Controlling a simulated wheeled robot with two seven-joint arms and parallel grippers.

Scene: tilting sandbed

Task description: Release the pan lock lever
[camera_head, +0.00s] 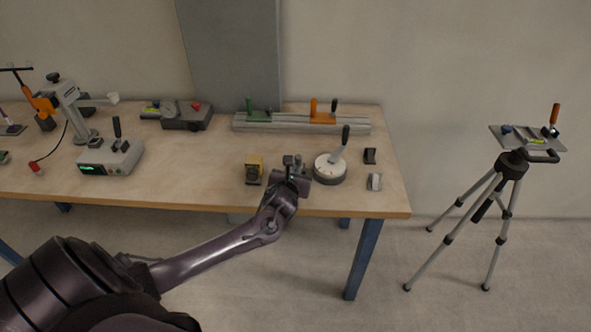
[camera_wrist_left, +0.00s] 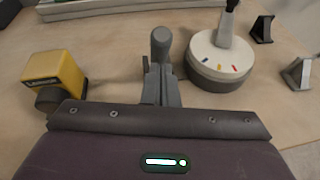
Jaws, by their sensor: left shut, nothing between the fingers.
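A tripod (camera_head: 496,225) stands on the floor right of the bench. I cannot tell which part is the pan lock lever. A round white base (camera_head: 329,170) on the bench has a tilted black-tipped lever (camera_head: 342,143). My left gripper (camera_head: 291,170) is at the bench's front edge, just left of that base. Its fingers (camera_wrist_left: 160,85) are shut and empty. A grey rounded post (camera_wrist_left: 161,43) shows beyond them.
A yellow block (camera_head: 254,170) stands left of my left gripper. Two small brackets (camera_head: 371,156) lie right of the round base. A rail (camera_head: 300,123) with green and orange clamps lies behind. Open floor separates the bench (camera_head: 397,195) from the tripod.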

